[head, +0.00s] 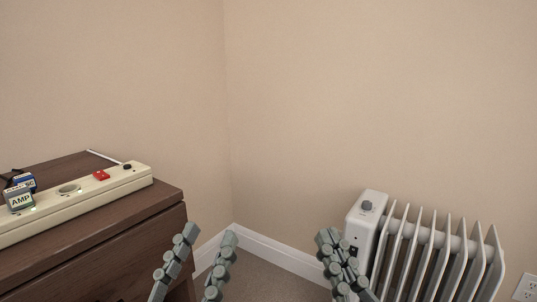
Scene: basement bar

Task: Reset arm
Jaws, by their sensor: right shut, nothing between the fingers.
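My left gripper (209,237) shows at the bottom of the head view, just right of the wooden cabinet. Its two grey-green fingers point up and stand apart, with nothing between them. My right gripper (335,241) is at the bottom, right of centre, in front of the left end of the white radiator (365,225) in the picture. Its fingers are together and hold nothing. The rest of both arms is out of view.
A dark wooden cabinet (110,240) stands at left. On it lies a cream power strip (90,197) with a red switch (101,175) and a plug labelled AMP (19,199). A wall outlet (527,288) is at lower right. Carpet shows between cabinet and radiator.

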